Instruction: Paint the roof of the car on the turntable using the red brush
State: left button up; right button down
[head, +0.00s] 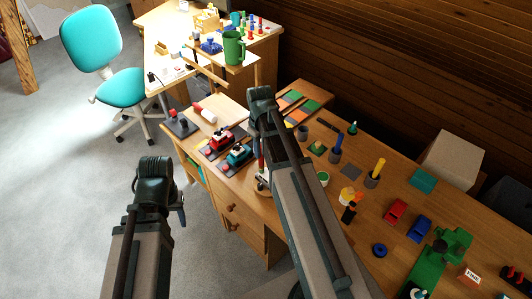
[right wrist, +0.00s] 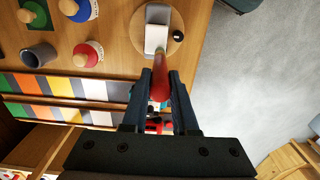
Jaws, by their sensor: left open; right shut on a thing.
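My right gripper (head: 262,95) is shut on the red brush (right wrist: 160,85), whose red handle stands between the fingers in the right wrist view; a bit of red also shows below the gripper in the head view. In the right wrist view a round wooden turntable (right wrist: 179,28) lies just beyond the brush, bearing a pale block, a grey block and a small black ball. I cannot tell for sure that these form the car. My left gripper (head: 155,165) is open and empty, left of the desk.
Pots and coloured blocks fill the desk to the right. A teal chair (head: 92,40) stands at the back left; the left floor is clear.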

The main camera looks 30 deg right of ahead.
jog(key=shift+w+d, duration=0.55)
jog(key=shift+d, duration=0.3)
jog(key=shift+s, duration=0.1)
jog(key=shift+s+d, duration=0.85)
jog(key=shift+s, duration=1.4)
jog(key=w, duration=0.1)
jog(key=w+a, duration=0.1)
jog(key=w, duration=0.2)
jog(key=shift+w+a+f, duration=0.1)
jog(key=shift+w+a, duration=0.3)
